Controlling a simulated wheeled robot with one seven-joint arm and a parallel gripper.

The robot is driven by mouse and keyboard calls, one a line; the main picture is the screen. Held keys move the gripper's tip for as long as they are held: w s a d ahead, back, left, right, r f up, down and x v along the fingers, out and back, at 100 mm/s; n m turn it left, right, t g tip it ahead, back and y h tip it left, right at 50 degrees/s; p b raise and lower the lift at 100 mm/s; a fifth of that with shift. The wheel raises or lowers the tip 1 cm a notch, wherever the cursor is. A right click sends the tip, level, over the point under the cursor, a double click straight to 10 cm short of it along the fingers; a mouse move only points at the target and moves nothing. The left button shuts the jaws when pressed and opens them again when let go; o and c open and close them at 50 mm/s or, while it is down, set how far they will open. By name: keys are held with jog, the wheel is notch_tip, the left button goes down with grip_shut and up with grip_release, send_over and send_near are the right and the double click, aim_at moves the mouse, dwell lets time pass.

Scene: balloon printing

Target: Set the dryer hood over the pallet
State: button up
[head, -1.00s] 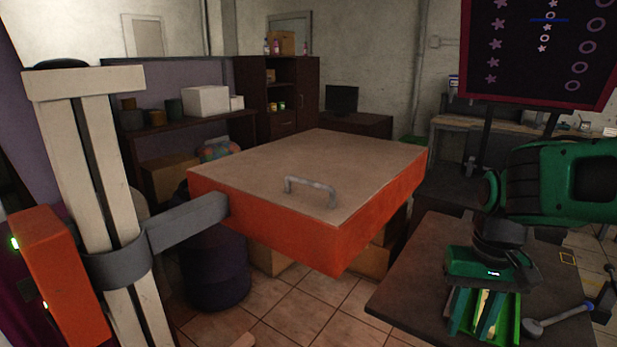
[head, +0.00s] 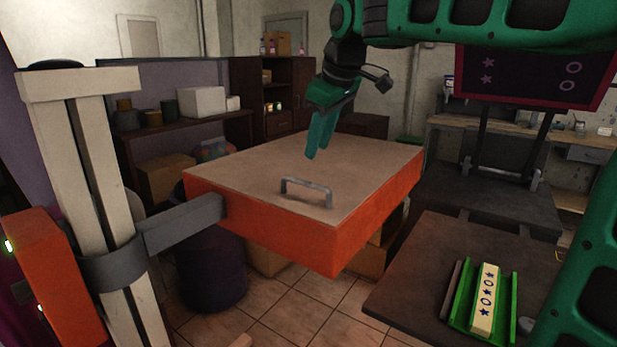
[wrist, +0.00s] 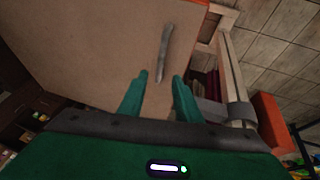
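The dryer hood (head: 255,175) is a wide orange box with a tan top and a grey handle (head: 306,192). It is carried by a grey arm on a pale upright post at the left. My gripper (head: 311,156) is above the hood top, behind the handle in the head view, pointing down and empty. In the wrist view the green fingers (wrist: 160,80) stand apart, with the handle (wrist: 165,53) beyond their tips, not between them. The pallet (head: 484,300) is a green tray on the dark table at the lower right. It holds a yellow strip with dark stars and rings.
The dark table (head: 400,290) bears the pallet. A dark screen-print frame (head: 530,77) stands tilted behind it. The pale post (head: 85,170) and an orange box (head: 55,275) are at the left. Shelves and cartons line the back.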

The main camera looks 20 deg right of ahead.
aim_at(309, 183)
jog(key=x, duration=1)
jog(key=shift+f, duration=0.25)
grip_shut()
